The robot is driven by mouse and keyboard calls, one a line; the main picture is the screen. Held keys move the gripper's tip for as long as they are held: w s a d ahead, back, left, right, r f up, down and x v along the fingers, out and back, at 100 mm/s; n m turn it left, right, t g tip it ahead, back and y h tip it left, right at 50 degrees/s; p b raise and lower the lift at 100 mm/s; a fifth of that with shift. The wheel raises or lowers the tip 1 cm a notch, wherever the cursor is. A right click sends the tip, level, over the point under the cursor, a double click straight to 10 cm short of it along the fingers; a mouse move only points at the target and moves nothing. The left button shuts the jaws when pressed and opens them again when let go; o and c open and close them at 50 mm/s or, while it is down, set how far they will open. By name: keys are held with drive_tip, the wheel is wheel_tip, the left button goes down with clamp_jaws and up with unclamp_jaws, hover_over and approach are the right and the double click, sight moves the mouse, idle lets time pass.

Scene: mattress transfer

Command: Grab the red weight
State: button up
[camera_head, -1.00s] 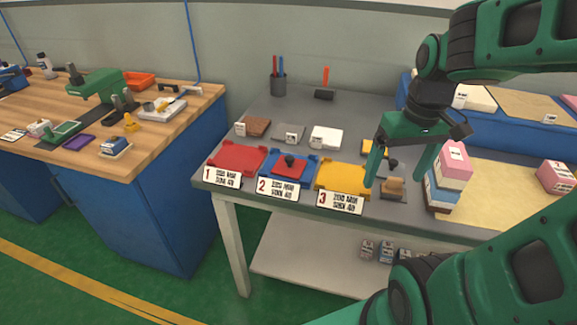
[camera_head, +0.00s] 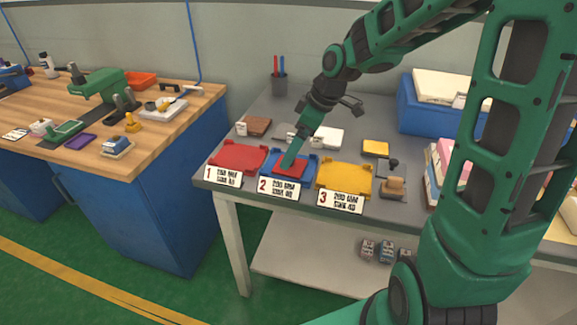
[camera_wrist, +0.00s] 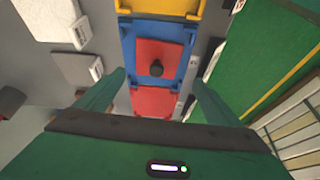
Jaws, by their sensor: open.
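The red weight (camera_head: 298,170), a flat red square with a black knob, sits in the blue tray (camera_head: 266,168) behind the number 2 sign. In the wrist view my gripper (camera_wrist: 159,78) is open and empty, with the fingers apart on either side below the weight.
The red tray (camera_head: 237,156) and yellow tray (camera_head: 344,178) flank the blue tray closely. Number signs stand along the grey table's front edge. White, brown and grey blocks lie behind. A yellow block (camera_head: 375,147) and stamp-like pieces (camera_head: 392,185) are at right.

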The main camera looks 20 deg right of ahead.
drive_tip(key=shift+w+d+x, duration=0.1)
drive_tip(key=shift+d+x, duration=0.05)
drive_tip(key=shift+x, duration=1.25)
drive_tip(key=shift+w+d+x, duration=0.15)
drive_tip(key=shift+d+x, duration=0.05)
drive_tip(key=shift+x, duration=1.15)
drive_tip(key=shift+c, duration=0.7)
drive_tip(key=c, duration=1.4)
drive_tip(key=shift+r, duration=0.1)
